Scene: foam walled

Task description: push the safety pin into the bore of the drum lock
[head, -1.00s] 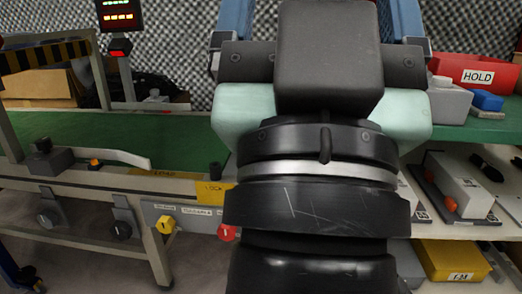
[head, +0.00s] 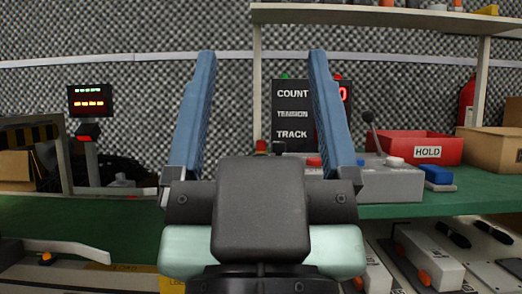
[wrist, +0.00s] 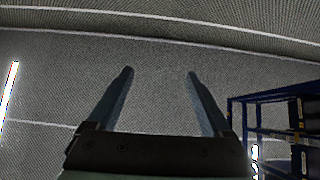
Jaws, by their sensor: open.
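My gripper (head: 262,58) is open and empty in the middle of the head view, its two blue fingers pointing up and wide apart. In the wrist view, my gripper (wrist: 160,73) also shows open, with only the grey foam wall between and beyond the fingers. I cannot make out the safety pin or the drum lock in either view. My gripper and wrist cover the middle of the bench in the head view.
A grey control box (head: 395,184) with a lever stands on the green bench behind the right finger. A blue block (head: 438,175), a red HOLD bin (head: 405,146) and a cardboard box (head: 490,150) are right. A display (head: 292,115) stands behind. Blue racking (wrist: 270,98) shows right in the wrist view.

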